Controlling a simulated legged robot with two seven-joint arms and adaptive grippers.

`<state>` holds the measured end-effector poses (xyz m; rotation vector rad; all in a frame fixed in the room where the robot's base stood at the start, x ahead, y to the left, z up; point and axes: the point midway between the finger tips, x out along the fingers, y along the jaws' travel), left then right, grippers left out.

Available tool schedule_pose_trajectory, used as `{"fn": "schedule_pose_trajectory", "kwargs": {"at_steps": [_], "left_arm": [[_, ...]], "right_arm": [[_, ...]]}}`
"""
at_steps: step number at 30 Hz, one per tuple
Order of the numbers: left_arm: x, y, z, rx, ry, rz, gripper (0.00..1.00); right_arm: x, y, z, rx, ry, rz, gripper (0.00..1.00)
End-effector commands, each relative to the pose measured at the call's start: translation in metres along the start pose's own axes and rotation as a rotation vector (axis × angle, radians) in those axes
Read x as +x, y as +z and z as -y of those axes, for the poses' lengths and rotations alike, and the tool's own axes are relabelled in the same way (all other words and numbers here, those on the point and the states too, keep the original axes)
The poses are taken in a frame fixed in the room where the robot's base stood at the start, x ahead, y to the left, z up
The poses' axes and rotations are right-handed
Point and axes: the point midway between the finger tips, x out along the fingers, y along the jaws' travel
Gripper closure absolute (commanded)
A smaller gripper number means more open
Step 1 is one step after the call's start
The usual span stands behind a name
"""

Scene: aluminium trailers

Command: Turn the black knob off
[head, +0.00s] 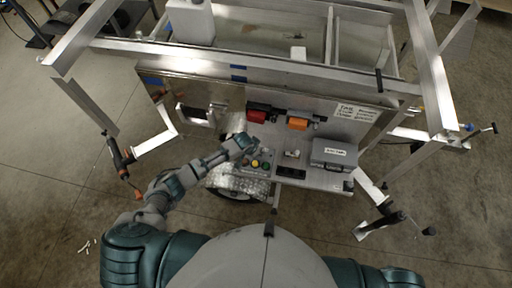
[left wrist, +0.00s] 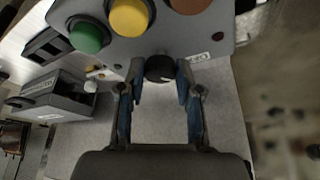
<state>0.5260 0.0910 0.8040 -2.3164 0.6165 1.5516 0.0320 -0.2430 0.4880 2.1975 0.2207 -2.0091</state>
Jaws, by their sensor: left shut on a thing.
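The black knob (left wrist: 159,67) sits on the lower edge of a grey control box (left wrist: 205,30) in the left wrist view. It has a small white mark on its face. My left gripper (left wrist: 160,80) has its two blue-lined fingers on either side of the knob and is shut on it. In the head view my left gripper (head: 245,144) is at the upper left of the same control box (head: 248,168), and the knob is hidden there. My right gripper is not in view.
Green (left wrist: 88,36) and yellow (left wrist: 129,15) buttons and a brown-orange one sit close beside the knob. A grey lidded case (head: 334,153) stands right of the control box. Red (head: 257,112) and orange (head: 298,123) items are behind. Trailer frame rails surround the panel.

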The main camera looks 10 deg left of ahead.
Motion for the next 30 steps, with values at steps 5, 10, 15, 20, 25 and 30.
{"fn": "schedule_pose_trajectory", "kwargs": {"at_steps": [5, 10, 15, 20, 25, 30], "left_arm": [[-0.0025, -0.0037, -0.0003, -0.063, -0.026, -0.007, 1.0], [-0.0015, -0.0037, 0.0003, -0.093, -0.04, -0.008, 1.0], [-0.0005, -0.0035, 0.0006, -0.1, -0.044, -0.008, 1.0], [-0.0004, -0.0036, 0.0007, -0.1, -0.044, -0.008, 1.0], [-0.0005, -0.0037, 0.0006, -0.1, -0.043, -0.008, 0.54], [-0.0004, -0.0024, 0.0, -0.1, -0.043, -0.005, 0.41]], "right_arm": [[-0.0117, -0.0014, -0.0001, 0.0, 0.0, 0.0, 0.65], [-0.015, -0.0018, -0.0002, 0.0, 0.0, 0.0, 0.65], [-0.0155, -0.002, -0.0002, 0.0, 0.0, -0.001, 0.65], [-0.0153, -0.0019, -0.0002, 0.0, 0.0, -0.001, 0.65], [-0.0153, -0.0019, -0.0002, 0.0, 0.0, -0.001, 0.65], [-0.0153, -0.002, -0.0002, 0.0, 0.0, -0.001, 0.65]]}}
